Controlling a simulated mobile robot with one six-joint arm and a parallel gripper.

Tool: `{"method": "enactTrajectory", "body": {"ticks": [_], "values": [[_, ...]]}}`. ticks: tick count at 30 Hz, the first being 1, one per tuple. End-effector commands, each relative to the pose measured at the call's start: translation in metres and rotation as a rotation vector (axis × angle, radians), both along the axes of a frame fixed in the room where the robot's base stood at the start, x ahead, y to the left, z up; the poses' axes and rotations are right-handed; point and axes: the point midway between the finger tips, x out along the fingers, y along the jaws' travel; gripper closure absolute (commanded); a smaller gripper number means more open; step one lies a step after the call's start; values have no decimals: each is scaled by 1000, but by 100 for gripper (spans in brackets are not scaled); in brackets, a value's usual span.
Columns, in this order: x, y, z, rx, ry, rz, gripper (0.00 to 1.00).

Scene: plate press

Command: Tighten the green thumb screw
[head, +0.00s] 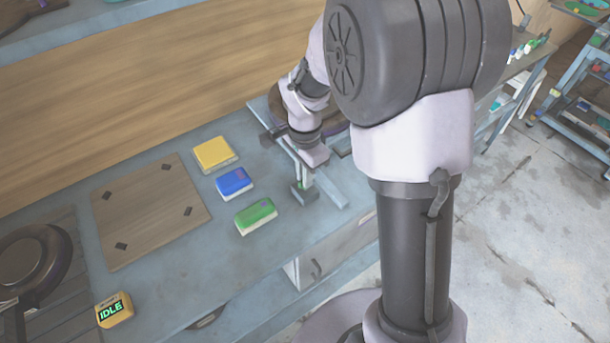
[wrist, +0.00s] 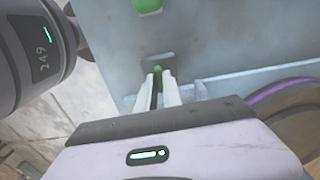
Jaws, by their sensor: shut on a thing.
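The green thumb screw (wrist: 157,69) shows as a small green knob at the fingertips in the wrist view. It sits by a small grey bracket (wrist: 160,60) on the blue-grey bench. My gripper (wrist: 158,84) is shut on it, with one pale finger on each side, and the fingers hide most of it. In the head view my gripper (head: 304,186) reaches down to the bench right of the coloured blocks. The screw's thread and how far in it sits are hidden.
Yellow (head: 214,152), blue (head: 234,183) and green (head: 256,215) blocks stand left of my gripper. A wooden board (head: 150,210) with dark corner marks lies farther left. A yellow box (head: 114,309) reading IDLE stands near a dark round press (head: 30,265). A pale rail (head: 325,178) runs beside my gripper.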

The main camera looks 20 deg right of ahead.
Motion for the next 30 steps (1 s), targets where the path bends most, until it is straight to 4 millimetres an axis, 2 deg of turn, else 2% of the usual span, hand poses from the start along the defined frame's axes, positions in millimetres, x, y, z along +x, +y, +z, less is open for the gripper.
{"method": "enactTrajectory", "body": {"ticks": [18,19,22,30], "values": [[1,0,1,1,-2,-40,100],[1,0,1,1,-2,-40,88],[0,0,1,0,-1,-40,68],[0,0,0,0,-1,-39,68]]}}
